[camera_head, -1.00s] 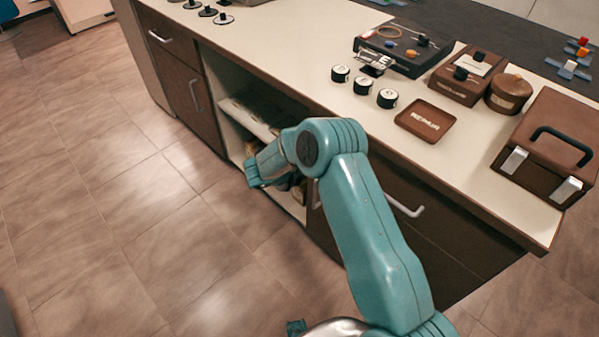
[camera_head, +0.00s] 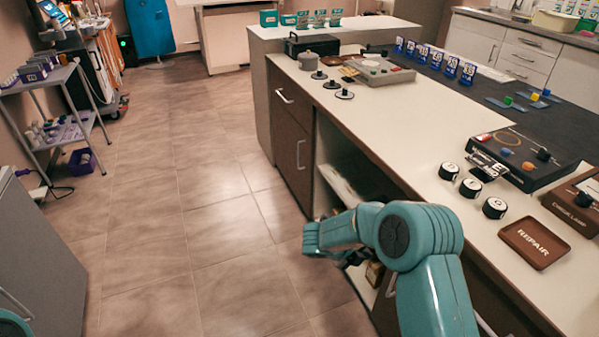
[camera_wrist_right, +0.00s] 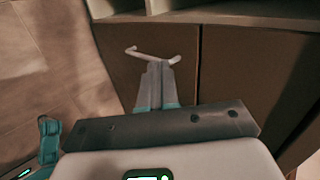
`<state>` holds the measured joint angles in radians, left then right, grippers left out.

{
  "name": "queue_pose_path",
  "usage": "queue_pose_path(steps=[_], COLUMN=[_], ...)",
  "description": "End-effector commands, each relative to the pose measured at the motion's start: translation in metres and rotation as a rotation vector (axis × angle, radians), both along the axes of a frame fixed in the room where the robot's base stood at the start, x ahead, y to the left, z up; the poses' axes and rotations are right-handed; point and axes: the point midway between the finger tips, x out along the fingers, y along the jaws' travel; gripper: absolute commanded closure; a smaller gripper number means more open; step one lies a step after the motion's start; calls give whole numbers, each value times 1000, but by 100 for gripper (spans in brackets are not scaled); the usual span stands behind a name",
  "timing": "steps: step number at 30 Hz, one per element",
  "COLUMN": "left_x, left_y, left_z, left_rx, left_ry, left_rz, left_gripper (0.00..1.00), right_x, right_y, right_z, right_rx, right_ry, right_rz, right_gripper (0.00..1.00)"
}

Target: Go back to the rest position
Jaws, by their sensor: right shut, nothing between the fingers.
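My right arm (camera_head: 420,245) is teal and comes up from the bottom right in the head view, bent beside the counter's open shelf. Its gripper is mostly hidden behind the arm there. In the right wrist view my right gripper (camera_wrist_right: 159,68) is shut and empty. Its grey fingertips overlap a pale bar handle (camera_wrist_right: 148,56) on a brown cabinet front (camera_wrist_right: 240,70); I cannot tell whether they touch it. A bit of teal at the bottom left corner of the head view may be my left arm. My left gripper is not in view.
The long counter (camera_head: 425,135) runs along the right, with a REPAIR tray (camera_head: 534,243), round black-and-white pieces and a dark device (camera_head: 520,155). A grey cabinet (camera_head: 40,255) and a shelf cart (camera_head: 65,125) stand on the left. The tiled floor (camera_head: 180,200) between is clear.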

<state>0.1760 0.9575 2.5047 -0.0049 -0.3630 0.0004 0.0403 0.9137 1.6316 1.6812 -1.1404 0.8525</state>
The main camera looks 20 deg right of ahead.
Motion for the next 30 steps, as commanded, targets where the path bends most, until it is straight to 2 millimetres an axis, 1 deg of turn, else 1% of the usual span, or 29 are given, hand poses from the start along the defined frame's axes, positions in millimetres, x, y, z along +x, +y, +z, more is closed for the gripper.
queue_pose_path(steps=[2,4,5,6,8,11,12,14,15,16,17,18,19,20,21,23,24,26,27,28,29,30], left_x=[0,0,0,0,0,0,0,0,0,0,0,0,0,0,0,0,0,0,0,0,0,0], left_y=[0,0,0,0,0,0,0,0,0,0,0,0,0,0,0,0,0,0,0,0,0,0], left_z=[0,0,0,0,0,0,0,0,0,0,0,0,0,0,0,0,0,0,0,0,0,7], left_rx=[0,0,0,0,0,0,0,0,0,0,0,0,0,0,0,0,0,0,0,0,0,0], left_ry=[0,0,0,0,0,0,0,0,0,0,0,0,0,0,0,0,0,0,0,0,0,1], left_rz=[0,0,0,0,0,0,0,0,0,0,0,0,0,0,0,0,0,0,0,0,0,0], left_gripper=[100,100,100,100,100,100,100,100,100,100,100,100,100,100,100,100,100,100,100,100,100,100], right_x=[-1,-6,-12,-24,-34,-45,-51,-64,-76,-87,-99,-116,-129,-141,-158,-182,-198,-223,-238,-249,-255,-256], right_y=[-1,-8,-10,-13,-14,3,16,42,62,78,94,114,128,140,156,176,188,204,213,220,224,224], right_z=[-1,-6,-12,-21,-36,-66,-80,-99,-110,-118,-124,-131,-134,-136,-138,-139,-138,-136,-133,-131,-130,-124], right_rx=[0,1,1,-13,-37,-45,-35,-14,5,20,35,53,66,77,88,102,107,110,103,90,59,30], right_ry=[1,13,33,73,129,251,307,392,445,482,515,553,576,594,613,634,643,649,649,646,646,658], right_rz=[-3,-18,-19,12,134,474,639,902,1082,1217,1348,1514,1630,1738,1874,2066,2189,2375,2504,2611,2715,2765], right_gripper=[100,100,100,100,100,100,100,100,100,100,100,100,100,100,100,100,100,100,100,100,100,100])
